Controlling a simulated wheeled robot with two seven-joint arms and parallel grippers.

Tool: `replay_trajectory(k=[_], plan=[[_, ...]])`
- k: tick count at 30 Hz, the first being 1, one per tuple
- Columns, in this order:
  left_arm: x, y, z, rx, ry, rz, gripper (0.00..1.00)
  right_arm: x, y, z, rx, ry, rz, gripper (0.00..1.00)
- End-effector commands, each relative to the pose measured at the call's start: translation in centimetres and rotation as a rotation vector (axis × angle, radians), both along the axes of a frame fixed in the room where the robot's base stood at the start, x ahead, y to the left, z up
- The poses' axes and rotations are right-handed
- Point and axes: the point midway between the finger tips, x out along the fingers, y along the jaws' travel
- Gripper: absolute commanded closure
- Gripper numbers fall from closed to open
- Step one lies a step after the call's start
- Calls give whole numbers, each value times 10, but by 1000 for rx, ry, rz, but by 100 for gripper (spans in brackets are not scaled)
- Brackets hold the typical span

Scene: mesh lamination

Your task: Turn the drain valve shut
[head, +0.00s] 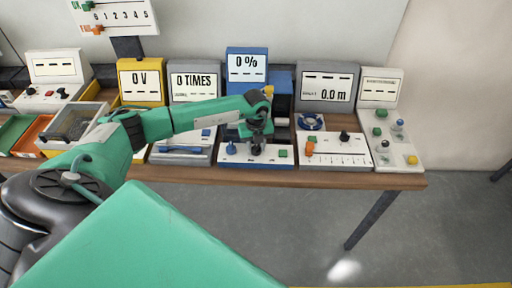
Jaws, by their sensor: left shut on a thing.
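My left gripper (257,130) is over the blue station with the "0 %" display (246,66). It points down at the white control panel (226,159) in front of that display. The gripper is shut on a small dark handle there, which I take to be the drain valve. The fingers and arm hide most of the handle, so its angle cannot be told. A blue knob (231,149) and a green button (283,154) sit on the same panel, to either side of the gripper. My right gripper is not in view.
The wooden table (330,179) carries several stations in a row. To the right stand a "0.0 m" display (327,88), an orange slider (309,148) and a panel with a yellow button (412,160). Orange (30,136) and green bins lie at the left.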

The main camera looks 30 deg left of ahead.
Motion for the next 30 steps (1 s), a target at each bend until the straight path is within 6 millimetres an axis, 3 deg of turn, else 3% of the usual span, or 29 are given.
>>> replay_trajectory(k=[15, 30], plan=[[1, 0, 1, -1, -3, 408, 89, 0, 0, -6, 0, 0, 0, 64], [1, 0, 1, 0, -2, 535, 88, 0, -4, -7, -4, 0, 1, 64]])
